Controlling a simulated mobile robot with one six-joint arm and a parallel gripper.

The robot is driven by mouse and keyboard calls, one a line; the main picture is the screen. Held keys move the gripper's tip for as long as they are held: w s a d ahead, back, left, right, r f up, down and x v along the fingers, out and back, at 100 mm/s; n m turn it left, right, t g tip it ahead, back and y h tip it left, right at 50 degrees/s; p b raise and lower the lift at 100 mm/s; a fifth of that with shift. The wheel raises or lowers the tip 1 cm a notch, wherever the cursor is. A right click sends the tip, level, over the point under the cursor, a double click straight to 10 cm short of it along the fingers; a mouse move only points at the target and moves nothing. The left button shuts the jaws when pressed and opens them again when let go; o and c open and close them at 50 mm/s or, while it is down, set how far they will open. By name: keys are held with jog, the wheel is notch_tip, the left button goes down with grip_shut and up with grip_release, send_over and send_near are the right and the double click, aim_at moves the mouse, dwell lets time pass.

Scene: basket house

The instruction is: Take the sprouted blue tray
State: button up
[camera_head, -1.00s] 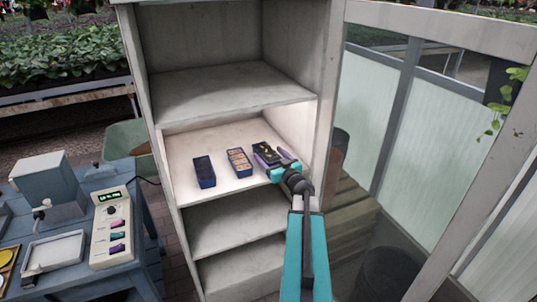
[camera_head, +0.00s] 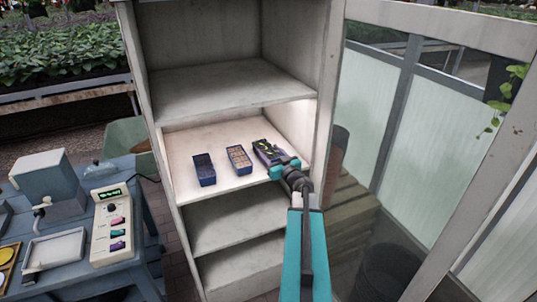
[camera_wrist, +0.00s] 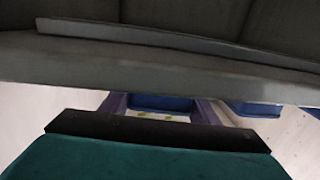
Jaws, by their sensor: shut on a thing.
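Three small dark blue trays stand side by side on the lit middle shelf (camera_head: 222,182) of the cabinet. The right one, the sprouted blue tray (camera_head: 264,146), has green sprouts on top. My gripper (camera_head: 273,156) is shut on this tray at its near end. In the wrist view, part of the blue tray (camera_wrist: 160,102) shows between the two purple fingers, with small greenish specks on a pale surface. The middle tray (camera_head: 239,160) has tan cells, and the left tray (camera_head: 204,169) looks dark inside.
The cabinet's right wall (camera_head: 300,120) is close beside my gripper, and the upper shelf (camera_head: 230,88) lies above it. An open glazed door (camera_head: 400,130) stands to the right. A blue table (camera_head: 75,260) with a control box (camera_head: 110,228) is at the left.

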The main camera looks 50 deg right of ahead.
aim_at(269, 152)
jog(key=shift+r, duration=0.15)
jog(key=shift+r+b, duration=1.55)
jog(key=shift+r, duration=3.35)
